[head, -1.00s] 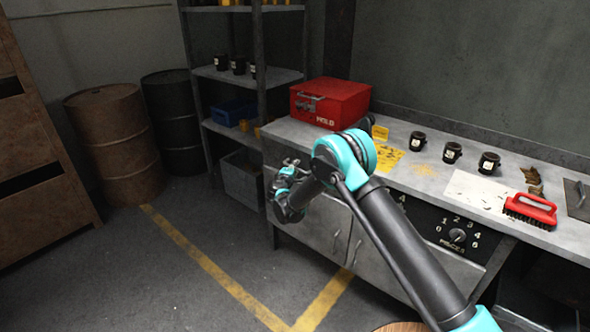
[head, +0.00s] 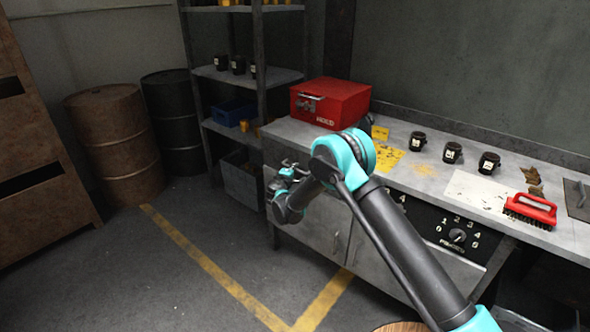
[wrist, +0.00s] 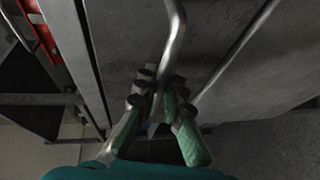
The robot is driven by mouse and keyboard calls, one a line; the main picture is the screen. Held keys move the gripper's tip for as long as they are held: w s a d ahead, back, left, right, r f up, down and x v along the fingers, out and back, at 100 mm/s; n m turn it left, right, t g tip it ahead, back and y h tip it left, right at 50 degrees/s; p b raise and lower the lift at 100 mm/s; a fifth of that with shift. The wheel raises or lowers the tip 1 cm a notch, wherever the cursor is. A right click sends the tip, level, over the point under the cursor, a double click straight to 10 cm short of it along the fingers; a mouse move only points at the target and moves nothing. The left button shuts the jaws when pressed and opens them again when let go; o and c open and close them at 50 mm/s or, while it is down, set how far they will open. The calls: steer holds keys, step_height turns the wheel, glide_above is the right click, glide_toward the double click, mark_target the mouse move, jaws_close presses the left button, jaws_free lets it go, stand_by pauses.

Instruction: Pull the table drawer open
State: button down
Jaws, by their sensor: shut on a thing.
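The grey metal table (head: 310,223) stands at right in the head view, with closed-looking front panels. My gripper (head: 285,178) is at its left front corner, just below the tabletop. In the wrist view my gripper (wrist: 160,92) has its dark-padded, green-backed fingers shut on a bent metal bar handle (wrist: 177,30), which runs down between them. A grey front panel (wrist: 125,40) lies behind the handle. In the head view my arm hides much of the table front, and I cannot make out a drawer gap there.
A red toolbox (head: 335,104), black mugs (head: 452,152) and a red brush (head: 532,210) are on the tabletop. A shelf rack (head: 260,100) stands close on the left. The floor in front is clear.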

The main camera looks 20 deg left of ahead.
steer(key=s+a, duration=0.3)
steer(key=s, duration=0.9)
steer(key=s+a, duration=0.3)
steer(key=s, duration=1)
steer(key=shift+a, duration=0.3)
steer(key=c, duration=1.6)
jaws_free()
steer(key=v, duration=1.2)
steer(key=shift+f, duration=0.1)
